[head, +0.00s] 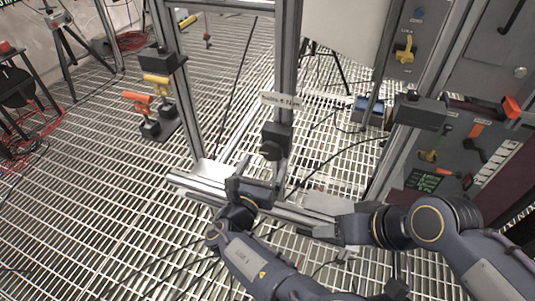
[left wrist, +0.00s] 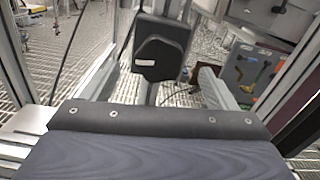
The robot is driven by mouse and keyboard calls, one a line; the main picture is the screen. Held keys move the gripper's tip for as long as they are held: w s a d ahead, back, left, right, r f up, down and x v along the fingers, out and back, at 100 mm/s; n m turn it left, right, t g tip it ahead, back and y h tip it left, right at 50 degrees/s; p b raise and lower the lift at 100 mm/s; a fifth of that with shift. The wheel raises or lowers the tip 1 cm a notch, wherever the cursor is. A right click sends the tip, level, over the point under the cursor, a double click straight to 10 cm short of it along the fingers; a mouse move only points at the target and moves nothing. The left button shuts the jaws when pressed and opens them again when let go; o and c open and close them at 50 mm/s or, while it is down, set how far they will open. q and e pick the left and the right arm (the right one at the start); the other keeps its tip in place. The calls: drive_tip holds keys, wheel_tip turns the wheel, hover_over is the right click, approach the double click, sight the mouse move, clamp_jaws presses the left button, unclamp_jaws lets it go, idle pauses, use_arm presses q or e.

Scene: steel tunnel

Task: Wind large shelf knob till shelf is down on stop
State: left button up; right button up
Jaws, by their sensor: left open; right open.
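The large knob is a black, many-sided knob (head: 271,149) on a dark block on the middle upright post. It also shows in the left wrist view (left wrist: 158,58), facing the camera, with a small white mark. My left gripper (head: 248,189) is open just below the knob, apart from it and empty. Its dark front edge fills the bottom of the left wrist view. My right gripper (head: 318,223) is open, to the right of and below the knob, pointing left and touching nothing that I can see. I cannot clearly make out the shelf or its stop.
A white label (head: 281,100) sits on the post above the knob. Metal rails (head: 195,187) cross in front at the post's foot. A grey panel with a yellow handle (head: 404,49) stands at right. Cables lie on the grating.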

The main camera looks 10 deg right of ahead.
sight(270, 153)
use_arm(q)
drive_tip(key=x, duration=0.5)
drive_tip(key=shift+w+d, duration=0.1)
drive_tip(key=shift+w, duration=0.1)
drive_tip(key=c, duration=1)
drive_tip(key=shift+f+n+b, duration=0.1)
drive_tip(key=shift+n+b, duration=0.35)
drive_tip(key=shift+n, duration=0.05)
